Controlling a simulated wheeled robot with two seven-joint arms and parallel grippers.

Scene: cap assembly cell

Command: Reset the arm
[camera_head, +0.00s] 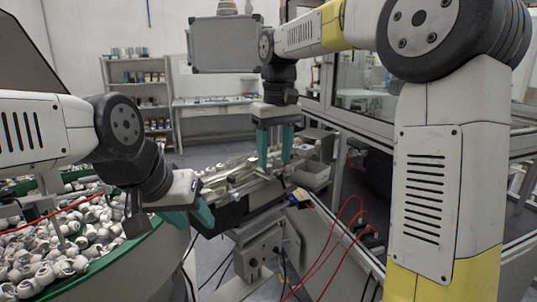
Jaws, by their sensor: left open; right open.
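My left gripper (191,215) has teal fingers and hangs open just right of the rim of the round bowl, its arm coming in from the left. No object shows between its fingers. My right gripper (275,150) points down with its two teal fingers apart, above the far part of the feeder track (232,213). I see nothing held in it. Whether its fingertips touch anything on the track cannot be told. My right arm spans the top and right of the view and hides part of the cell.
A round bowl with a green rim (118,248) holds many white caps (62,262) at the left. Red cables (335,237) hang beside the track's stand. A metal-framed machine (345,118) stands at the right. Shelves (140,95) and a bench (213,104) are at the back.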

